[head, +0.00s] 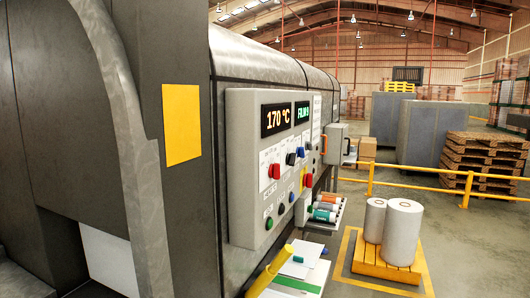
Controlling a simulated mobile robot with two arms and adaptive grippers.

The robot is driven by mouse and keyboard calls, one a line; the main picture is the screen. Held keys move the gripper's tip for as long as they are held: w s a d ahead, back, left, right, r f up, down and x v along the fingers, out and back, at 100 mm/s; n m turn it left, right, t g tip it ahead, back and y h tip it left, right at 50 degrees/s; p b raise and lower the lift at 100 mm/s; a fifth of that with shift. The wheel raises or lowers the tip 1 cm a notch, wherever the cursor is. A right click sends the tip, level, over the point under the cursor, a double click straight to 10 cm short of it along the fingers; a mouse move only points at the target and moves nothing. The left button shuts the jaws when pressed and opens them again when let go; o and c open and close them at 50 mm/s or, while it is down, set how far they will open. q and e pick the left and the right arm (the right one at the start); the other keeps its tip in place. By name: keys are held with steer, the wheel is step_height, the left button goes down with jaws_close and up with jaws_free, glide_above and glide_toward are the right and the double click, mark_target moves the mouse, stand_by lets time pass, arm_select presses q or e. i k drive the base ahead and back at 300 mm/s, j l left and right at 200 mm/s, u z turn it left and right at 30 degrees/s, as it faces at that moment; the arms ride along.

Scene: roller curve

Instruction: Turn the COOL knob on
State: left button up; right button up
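A light grey control panel (246,130) is fixed to the side of a large dark machine and is seen at a slant. It has two lit displays, an orange one reading 170 °C (276,118) and a green one (302,112). Below them are a red knob (274,171), a black knob (291,159), a blue knob (301,152) and another red control (308,180). Lower left is a green button (269,223). The labels are too small to read, so I cannot tell which knob is COOL or how it is set. Neither gripper is in view.
White rolls (402,232) stand on a yellow pallet (385,268) at right. A yellow rail (420,187) runs behind.

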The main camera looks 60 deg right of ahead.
mark_target(300, 151)
steer(key=k+l+z, duration=0.1)
steer(key=k+z, duration=0.25)
steer(key=k+l+z, duration=0.15)
steer(key=k+z, duration=0.2)
steer(key=z, duration=1.25)
